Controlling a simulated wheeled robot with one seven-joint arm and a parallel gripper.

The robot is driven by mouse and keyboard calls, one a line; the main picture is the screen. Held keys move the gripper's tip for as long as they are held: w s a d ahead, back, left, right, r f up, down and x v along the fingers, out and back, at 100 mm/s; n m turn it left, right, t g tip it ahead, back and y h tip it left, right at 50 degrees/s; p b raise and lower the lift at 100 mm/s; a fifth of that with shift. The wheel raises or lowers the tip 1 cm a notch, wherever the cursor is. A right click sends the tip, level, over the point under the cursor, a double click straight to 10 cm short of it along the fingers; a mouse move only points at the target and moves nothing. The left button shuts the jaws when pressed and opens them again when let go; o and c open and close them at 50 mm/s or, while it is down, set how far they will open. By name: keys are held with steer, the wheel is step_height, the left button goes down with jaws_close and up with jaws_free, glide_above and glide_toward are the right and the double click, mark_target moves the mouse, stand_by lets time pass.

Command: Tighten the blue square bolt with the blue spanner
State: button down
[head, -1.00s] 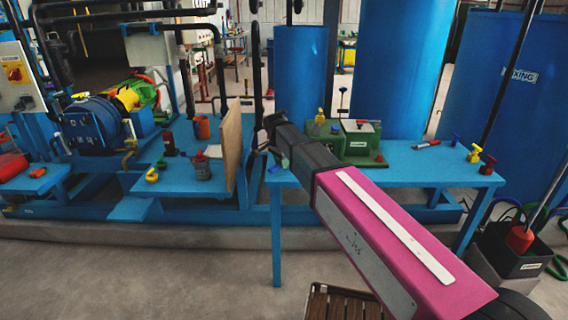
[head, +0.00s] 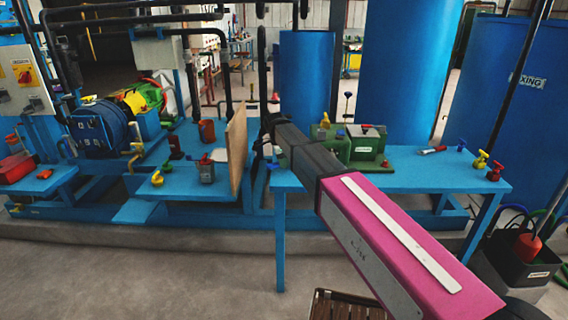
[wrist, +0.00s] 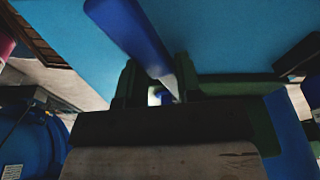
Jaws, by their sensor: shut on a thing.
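My gripper (wrist: 157,88) is shut on a long blue thing with a grey metal part, which I take to be the blue spanner (wrist: 128,32). The spanner reaches up and left from between the fingers in the wrist view. In the head view my arm hides most of the gripper, and a small blue piece (head: 273,164) shows below it at the table's left end.
An upright brown board (head: 237,150) stands close left of my gripper.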

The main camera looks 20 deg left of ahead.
steer(key=shift+w+a+m+g, duration=0.15)
steer(key=shift+w+m, duration=0.3)
steer(key=shift+m, duration=0.3)
steer(key=shift+w+d+m+g, duration=0.15)
steer(key=shift+w+m, duration=0.3)
steer(key=shift+m, duration=0.3)
steer(key=shift+a, duration=0.1)
steer(key=c, duration=0.7)
jaws_free()
steer(key=shift+a, duration=0.15)
steer(key=shift+w+r, duration=0.1)
